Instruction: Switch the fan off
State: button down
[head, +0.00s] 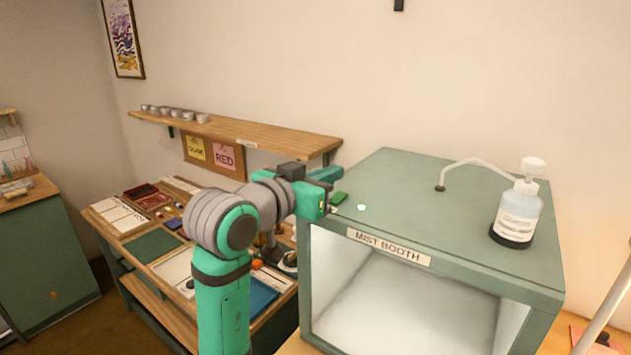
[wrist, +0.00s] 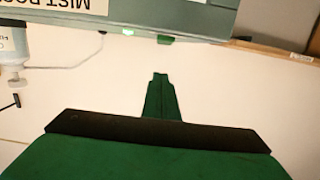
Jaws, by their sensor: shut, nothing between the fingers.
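The mist booth (head: 460,215) is a green box with a white interior and a name label on its front. A small green switch-like piece (head: 338,198) sits at the left front of its top, and I take it for the fan switch; its position, on or off, cannot be told. A pale green lamp (head: 361,208) glows to its right. My gripper (head: 325,188) is shut and empty, just left of the green piece. In the wrist view my shut fingers (wrist: 160,82) point towards the green piece (wrist: 165,39), with a gap showing between them. The fan itself is not visible.
A pump bottle (head: 516,212) stands on the booth's right side, near a bent pale tube (head: 475,163). A wooden shelf (head: 240,134) with several small bowls runs along the wall behind my arm. A crowded work table (head: 150,245) is at left. The booth top's middle is clear.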

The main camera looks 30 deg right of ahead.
aim_at(338, 198)
jog(key=shift+w+d+f, duration=0.1)
jog(key=shift+d+f, duration=0.05)
jog(key=shift+f, duration=0.85)
jog(key=shift+w+d+f, duration=0.1)
jog(key=shift+d+f, duration=0.05)
jog(key=shift+f, duration=0.85)
jog(key=shift+s, duration=0.1)
